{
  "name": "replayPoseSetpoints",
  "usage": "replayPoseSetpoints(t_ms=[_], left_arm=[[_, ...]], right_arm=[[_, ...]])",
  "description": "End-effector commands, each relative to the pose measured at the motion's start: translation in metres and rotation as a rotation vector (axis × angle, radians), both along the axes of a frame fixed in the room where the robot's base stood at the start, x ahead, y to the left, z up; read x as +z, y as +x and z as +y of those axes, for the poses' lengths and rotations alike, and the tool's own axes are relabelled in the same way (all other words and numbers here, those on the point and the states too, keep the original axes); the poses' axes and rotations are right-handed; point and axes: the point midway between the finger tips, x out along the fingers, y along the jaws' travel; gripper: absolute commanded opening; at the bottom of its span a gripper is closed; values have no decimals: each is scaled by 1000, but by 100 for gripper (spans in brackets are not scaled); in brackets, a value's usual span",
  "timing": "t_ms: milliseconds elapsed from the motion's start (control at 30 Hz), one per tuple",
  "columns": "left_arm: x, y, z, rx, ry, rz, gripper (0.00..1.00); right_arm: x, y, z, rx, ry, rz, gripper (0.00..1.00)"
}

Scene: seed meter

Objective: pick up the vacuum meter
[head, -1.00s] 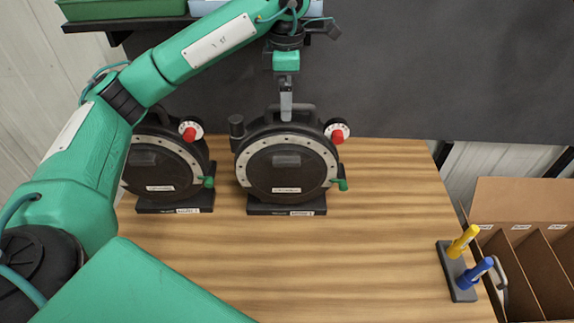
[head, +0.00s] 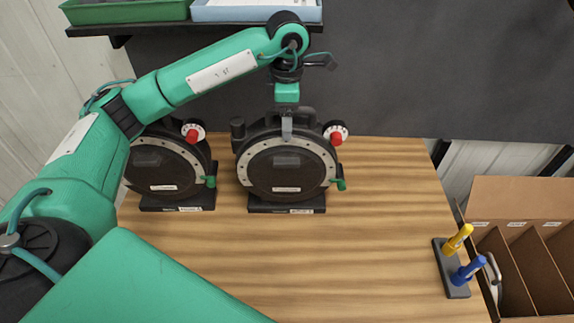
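Two round black meters with pale dotted rings stand on the wooden table. One meter (head: 287,171) is in the middle, upright on a dark base, with a red knob at its upper right and a green lever at its right. The other meter (head: 163,168) is to its left, partly behind my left arm. Their labels are too small to read, so I cannot tell which is the vacuum meter. My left gripper (head: 287,133) points down at the top handle of the middle meter. Its fingertips overlap the handle, and their gap is not clear. My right gripper is not in view.
A dark stand with a yellow and a blue handle (head: 467,270) is at the table's right. A cardboard box with compartments (head: 520,200) stands beyond it. A shelf with a green tray (head: 125,12) and a blue tray (head: 250,12) is above. The table front (head: 340,260) is clear.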

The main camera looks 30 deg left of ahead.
Motion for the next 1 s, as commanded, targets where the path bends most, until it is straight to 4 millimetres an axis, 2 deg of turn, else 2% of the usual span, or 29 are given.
replayPoseSetpoints(t_ms=[33,300,367,733,867,1000], left_arm=[[0,0,0,0,0,0,67],[0,0,0,1,0,0,14],[3,1,0,1,-2,-5,5],[9,1,0,2,-2,-7,5],[22,2,0,2,-3,-9,5],[46,2,0,1,-2,-10,5]], right_arm=[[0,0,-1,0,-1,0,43],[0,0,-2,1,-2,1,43],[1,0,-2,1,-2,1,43],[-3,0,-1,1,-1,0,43],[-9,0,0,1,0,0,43],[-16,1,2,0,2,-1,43]])
